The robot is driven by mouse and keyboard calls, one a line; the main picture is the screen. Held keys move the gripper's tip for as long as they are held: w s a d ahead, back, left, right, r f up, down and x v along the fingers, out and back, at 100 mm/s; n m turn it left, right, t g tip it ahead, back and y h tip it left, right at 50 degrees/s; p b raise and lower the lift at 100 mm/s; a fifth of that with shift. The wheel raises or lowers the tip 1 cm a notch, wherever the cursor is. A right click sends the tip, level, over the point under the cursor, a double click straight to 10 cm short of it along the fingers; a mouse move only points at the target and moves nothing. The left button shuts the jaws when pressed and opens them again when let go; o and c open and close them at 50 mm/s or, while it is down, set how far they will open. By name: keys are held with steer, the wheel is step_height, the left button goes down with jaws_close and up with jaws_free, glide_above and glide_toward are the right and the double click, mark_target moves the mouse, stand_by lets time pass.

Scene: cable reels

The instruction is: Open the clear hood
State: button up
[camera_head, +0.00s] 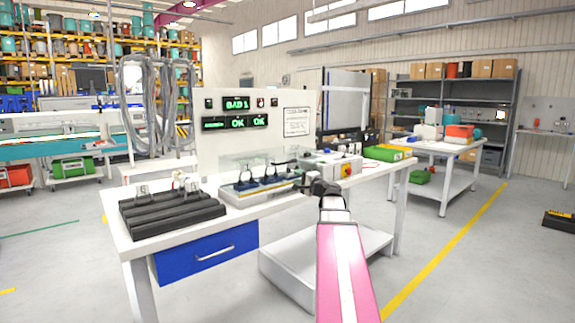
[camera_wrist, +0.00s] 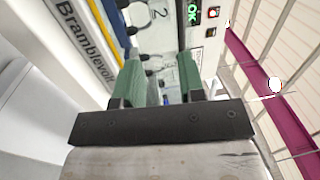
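The clear hood (camera_head: 248,157) shows faintly in the head view as a see-through cover over the test fixture (camera_head: 262,192) on the white bench. Its edges are hard to make out, and I cannot tell its exact lid position. Black cable loops stand in the fixture under or beside it. My gripper (camera_head: 316,187) is just right of the fixture's front, partly hidden by my pink arm. In the wrist view my gripper (camera_wrist: 158,78) has two green fingers apart with a gap between them. The fixture's yellow and blue strips (camera_wrist: 108,30) and cables lie beyond; no held object shows.
A grey control box (camera_head: 328,164) with a red-yellow switch stands right of the fixture. A black ribbed block (camera_head: 170,216) lies on the bench's left. A panel (camera_head: 265,105) with green displays rises behind.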

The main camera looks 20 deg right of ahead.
mark_target(287, 163)
steer(key=shift+m+t, duration=0.4)
steer(key=w+r, duration=0.1)
steer(key=w, duration=0.2)
steer(key=w+a+r, duration=0.1)
steer(key=w, duration=0.2)
steer(key=w+r, duration=0.2)
steer(key=w, duration=0.1)
steer(key=shift+w+a+r, duration=0.1)
steer(key=shift+w+a, duration=0.2)
steer(key=shift+w, duration=0.1)
jaws_close()
